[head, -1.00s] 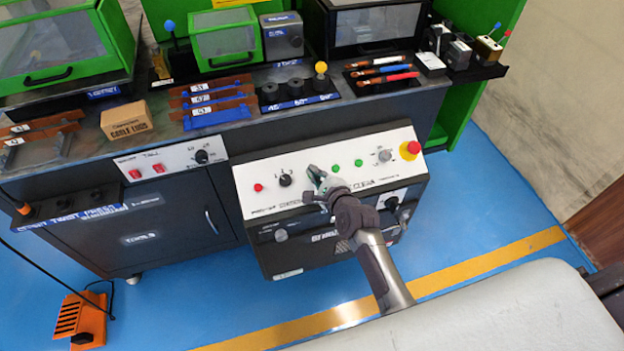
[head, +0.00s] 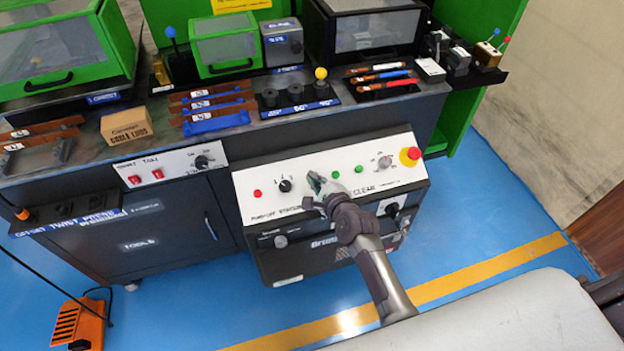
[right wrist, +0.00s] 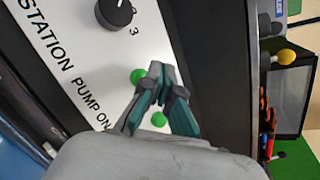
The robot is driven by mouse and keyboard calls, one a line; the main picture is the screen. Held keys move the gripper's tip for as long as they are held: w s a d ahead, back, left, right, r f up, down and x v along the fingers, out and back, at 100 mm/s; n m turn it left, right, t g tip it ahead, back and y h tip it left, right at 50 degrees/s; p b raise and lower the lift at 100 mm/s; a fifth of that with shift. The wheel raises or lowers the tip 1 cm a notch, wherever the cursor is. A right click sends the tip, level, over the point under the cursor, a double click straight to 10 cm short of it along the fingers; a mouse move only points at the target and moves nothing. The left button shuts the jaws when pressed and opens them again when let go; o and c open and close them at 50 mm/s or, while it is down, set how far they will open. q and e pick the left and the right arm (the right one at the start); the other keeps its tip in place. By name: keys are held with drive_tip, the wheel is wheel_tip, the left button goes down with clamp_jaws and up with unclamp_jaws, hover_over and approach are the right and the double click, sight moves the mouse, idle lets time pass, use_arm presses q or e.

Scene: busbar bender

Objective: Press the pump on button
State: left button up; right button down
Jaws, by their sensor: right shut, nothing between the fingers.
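The white control panel (head: 310,205) has a row of buttons and knobs. My right gripper (head: 315,181) is in front of it, just right of the black selector knob (head: 285,185). Its fingers are shut and empty. In the right wrist view, a green button (right wrist: 137,76) sits in line with the "PUMP ON" label (right wrist: 92,106). The fingertips (right wrist: 157,69) appear close beside this button; contact cannot be told. In the head view the gripper hides that spot. Another green button (right wrist: 158,119) shows partly between the fingers. My left gripper is not in view.
Two green buttons (head: 335,174) (head: 358,169), a grey knob (head: 384,162) and a red emergency stop (head: 411,155) lie to the right on the panel. A red button (head: 257,193) is at its left. The bench top (head: 215,133) holds several tools above.

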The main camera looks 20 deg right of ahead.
idle(0.6)
drive_tip(key=shift+w+f, duration=0.15)
drive_tip(key=shift+f, duration=0.2)
drive_tip(key=shift+w+f+b, duration=0.25)
drive_tip(key=shift+f+b, duration=0.3)
drive_tip(key=shift+b, duration=0.05)
idle(0.5)
idle(0.4)
drive_tip(key=shift+s+r+p, duration=0.3)
drive_tip(key=shift+r+p, duration=0.5)
drive_tip(key=shift+p, duration=0.25)
drive_tip(key=shift+s+r, duration=0.1)
drive_tip(key=shift+r, duration=0.05)
